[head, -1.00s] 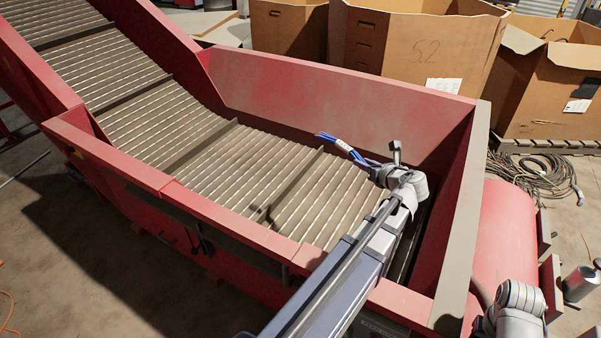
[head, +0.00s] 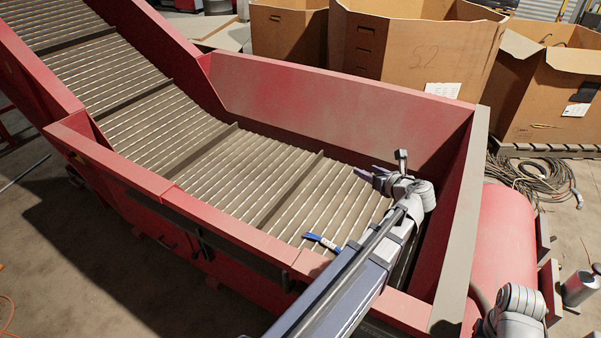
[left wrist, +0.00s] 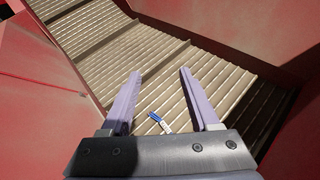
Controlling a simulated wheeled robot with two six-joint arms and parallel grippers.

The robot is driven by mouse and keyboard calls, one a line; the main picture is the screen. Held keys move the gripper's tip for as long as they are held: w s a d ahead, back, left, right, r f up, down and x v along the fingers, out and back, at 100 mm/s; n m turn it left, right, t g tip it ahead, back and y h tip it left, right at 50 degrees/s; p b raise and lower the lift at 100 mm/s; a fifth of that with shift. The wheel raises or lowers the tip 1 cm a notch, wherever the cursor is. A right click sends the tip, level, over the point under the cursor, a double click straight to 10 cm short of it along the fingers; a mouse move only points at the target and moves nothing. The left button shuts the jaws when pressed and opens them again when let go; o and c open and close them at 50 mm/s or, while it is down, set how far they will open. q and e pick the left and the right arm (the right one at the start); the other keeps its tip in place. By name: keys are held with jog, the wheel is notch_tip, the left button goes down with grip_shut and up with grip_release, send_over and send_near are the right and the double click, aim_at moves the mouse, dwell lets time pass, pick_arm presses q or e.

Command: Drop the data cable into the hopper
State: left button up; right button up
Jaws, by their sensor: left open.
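The data cable (head: 322,241) is a short blue piece with a white part. It lies on the ribbed belt at the bottom of the red hopper (head: 340,105), partly hidden behind my left arm in the head view. In the left wrist view the cable (left wrist: 156,119) shows below and between the open jaws, apart from them. My left gripper (head: 369,172) is over the hopper, open and empty; its two purple fingers (left wrist: 160,88) are spread wide. Part of my right arm shows at the lower right of the head view, but its gripper is not visible.
The hopper's red walls surround the belt (head: 225,165), which climbs to the upper left. Large cardboard boxes (head: 415,50) stand behind the hopper. A coil of cables (head: 540,178) lies on the floor at the right, near a grey cylinder (head: 580,286).

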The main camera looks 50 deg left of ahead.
pick_arm(q)
jog(key=shift+p+v, duration=0.7)
jog(key=shift+v, duration=1.9)
